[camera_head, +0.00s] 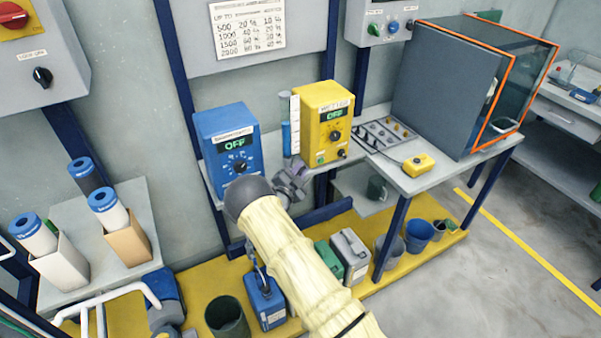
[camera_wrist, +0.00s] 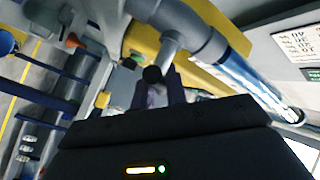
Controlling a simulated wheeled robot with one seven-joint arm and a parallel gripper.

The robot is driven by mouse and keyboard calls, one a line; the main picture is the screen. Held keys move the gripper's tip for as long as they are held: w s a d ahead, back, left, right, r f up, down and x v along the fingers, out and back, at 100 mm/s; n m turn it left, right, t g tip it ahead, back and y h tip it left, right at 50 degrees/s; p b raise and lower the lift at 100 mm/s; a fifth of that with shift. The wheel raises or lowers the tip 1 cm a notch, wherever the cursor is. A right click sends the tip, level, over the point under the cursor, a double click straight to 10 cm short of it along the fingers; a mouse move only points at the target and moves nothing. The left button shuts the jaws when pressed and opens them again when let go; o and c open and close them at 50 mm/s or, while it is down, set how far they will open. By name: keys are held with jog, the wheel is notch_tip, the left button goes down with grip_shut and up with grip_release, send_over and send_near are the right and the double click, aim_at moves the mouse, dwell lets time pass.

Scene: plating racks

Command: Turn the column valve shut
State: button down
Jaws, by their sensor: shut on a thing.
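The column is a clear tube with blue in it, standing between the blue and yellow boxes in the head view (camera_head: 286,138). In the wrist view the tube (camera_wrist: 250,77) slants across the upper right, ending in grey pipe fittings (camera_wrist: 200,40). The valve handle (camera_wrist: 153,75) shows as a grey stem with a dark round end below the fittings. My gripper (camera_wrist: 160,92) is shut on the valve handle, its two fingers on either side. In the head view my gripper (camera_head: 291,182) is at the column's foot, partly hidden by my arm; the handle's turn angle is unclear there.
A blue box reading OFF (camera_head: 229,143) and a yellow box reading OFF (camera_head: 325,122) stand close on either side. A tray (camera_head: 372,136) and small yellow device (camera_head: 418,165) lie on the right bench. Cans and buckets stand on the yellow platform below.

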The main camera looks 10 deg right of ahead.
jog(key=shift+f+b, duration=0.25)
jog(key=shift+b, duration=0.15)
jog(key=n+t+h+b, duration=0.1)
jog(key=n+t+b, duration=0.1)
jog(key=b, duration=0.2)
jog(key=shift+a+b, duration=0.2)
jog(key=shift+b, duration=0.15)
jog(key=n+t+b, duration=0.2)
jog(key=b, duration=0.1)
jog(key=n+t+b, duration=0.1)
jog(key=b, duration=0.2)
jog(key=shift+s+a+r+n+t+b, duration=0.2)
jog(key=shift+a+n+t+b, duration=0.2)
jog(key=n+t+b, duration=0.1)
jog(key=n+t+y+b, duration=0.1)
jog(key=b, duration=0.1)
jog(key=n+t+y+b, duration=0.1)
jog(key=n, duration=0.1)
jog(key=shift+s+a+r, duration=0.1)
jog(key=shift+a+r, duration=0.15)
jog(key=shift+a, duration=0.05)
jog(key=shift+a+r+n+t+y+b, duration=0.1)
jog(key=shift+n+t+y+b, duration=0.4)
jog(key=shift+n, duration=0.15)
jog(key=shift+a+r+n+t+y+b, duration=0.1)
jog(key=shift+n+t+y+b, duration=0.35)
jog(key=shift+n, duration=0.2)
jog(key=shift+r, duration=0.1)
jog(key=c, duration=1.4)
grip_release()
